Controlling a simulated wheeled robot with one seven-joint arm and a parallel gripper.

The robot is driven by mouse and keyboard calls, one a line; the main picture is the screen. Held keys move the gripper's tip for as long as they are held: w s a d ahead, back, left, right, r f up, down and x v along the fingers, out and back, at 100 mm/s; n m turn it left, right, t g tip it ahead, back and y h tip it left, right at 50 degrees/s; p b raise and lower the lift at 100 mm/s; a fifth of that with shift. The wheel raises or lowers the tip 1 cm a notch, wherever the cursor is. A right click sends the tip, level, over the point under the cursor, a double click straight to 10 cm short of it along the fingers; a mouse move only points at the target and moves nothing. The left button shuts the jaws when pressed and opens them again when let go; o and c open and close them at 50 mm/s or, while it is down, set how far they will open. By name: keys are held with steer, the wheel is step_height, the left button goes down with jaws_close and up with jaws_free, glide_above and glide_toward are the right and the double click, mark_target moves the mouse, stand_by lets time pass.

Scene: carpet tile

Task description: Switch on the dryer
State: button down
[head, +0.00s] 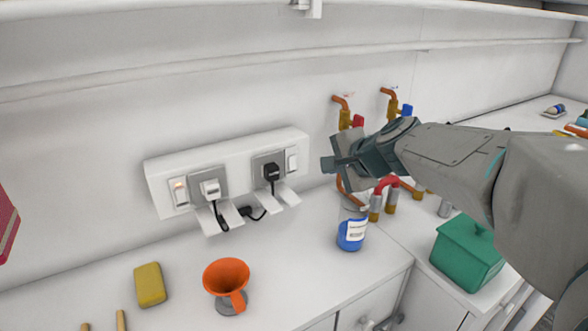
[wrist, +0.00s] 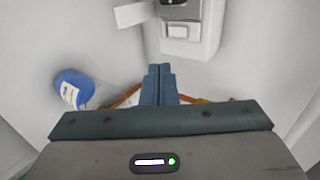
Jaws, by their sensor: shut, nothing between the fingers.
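A white socket panel (head: 228,172) is on the back wall. In the wrist view the closed fingertips (wrist: 158,70) point towards the panel end with the right switch (wrist: 179,31). I cannot make out a dryer in these frames.
A green box (head: 467,252), an orange funnel (head: 226,274) and a yellow sponge (head: 150,285) also stand on the counter.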

steer(key=shift+a, duration=0.1)
glide_toward(294, 167)
step_height(294, 167, down, 4)
steer(key=shift+w+a+p, duration=0.3)
steer(key=shift+w+a, duration=0.45)
steer(key=shift+w, duration=0.3)
steer(key=shift+w+a+p, duration=0.25)
steer(key=shift+w+a, duration=0.5)
steer(key=shift+w, duration=0.3)
steer(key=shift+f+b, duration=0.2)
steer(key=shift+b, duration=0.15)
steer(key=shift+f+b, duration=0.2)
steer(key=shift+b, duration=0.9)
steer(key=shift+r+p, duration=0.3)
steer(key=shift+p, duration=0.05)
steer(key=shift+w+r, duration=0.1)
